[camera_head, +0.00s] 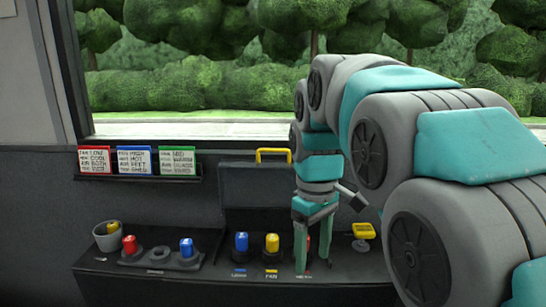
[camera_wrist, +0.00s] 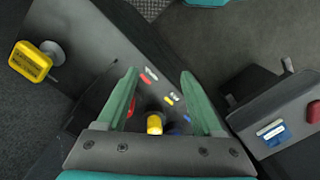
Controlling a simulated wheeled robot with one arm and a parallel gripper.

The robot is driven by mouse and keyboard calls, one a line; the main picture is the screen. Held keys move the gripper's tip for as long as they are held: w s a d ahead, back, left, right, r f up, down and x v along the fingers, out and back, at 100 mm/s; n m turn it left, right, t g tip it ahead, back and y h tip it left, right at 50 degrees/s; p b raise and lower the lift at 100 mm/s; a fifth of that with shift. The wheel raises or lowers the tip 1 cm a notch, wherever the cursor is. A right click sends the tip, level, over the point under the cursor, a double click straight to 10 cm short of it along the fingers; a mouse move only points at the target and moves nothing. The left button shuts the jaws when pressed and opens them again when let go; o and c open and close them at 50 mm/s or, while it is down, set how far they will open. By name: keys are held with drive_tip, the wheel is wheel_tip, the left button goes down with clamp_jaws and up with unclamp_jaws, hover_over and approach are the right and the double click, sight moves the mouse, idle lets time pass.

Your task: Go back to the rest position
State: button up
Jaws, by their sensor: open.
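My gripper (camera_head: 314,266) points down over the right part of the dark console (camera_head: 205,284). Its two green fingers are apart, and they also show spread in the wrist view (camera_wrist: 160,76) with nothing gripped between them. A yellow knob (camera_head: 272,243) and a blue knob (camera_head: 242,242) stand upright on the console just left of the fingers. The yellow knob (camera_wrist: 155,124) shows near the gripper's base in the wrist view. Something red shows partly behind the fingers in the head view. My arm reaches in from the right and hides part of the console.
A red knob (camera_head: 129,244) and a blue knob (camera_head: 186,247) stand further left, near a grey cup (camera_head: 106,238) holding something yellow. A yellow block-shaped control (camera_head: 364,231) stands right of the gripper. Red, blue and green cards (camera_head: 177,161) line a wall ledge below the window.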

drive_tip(key=s+d+f+m, duration=0.2)
drive_tip(key=s+f, duration=0.3)
drive_tip(key=s, duration=0.3)
drive_tip(key=s+d+f+m, duration=0.3)
drive_tip(key=s+f, duration=0.2)
drive_tip(key=s, duration=0.3)
drive_tip(key=s+d+f+m+g, duration=0.1)
drive_tip(key=s+d+f+m, duration=0.1)
drive_tip(key=s+f, duration=0.3)
drive_tip(key=s+m, duration=0.1)
drive_tip(key=s, duration=0.2)
drive_tip(key=shift+s+d+f, duration=0.15)
drive_tip(key=shift+s+d, duration=0.05)
drive_tip(key=shift+d, duration=0.1)
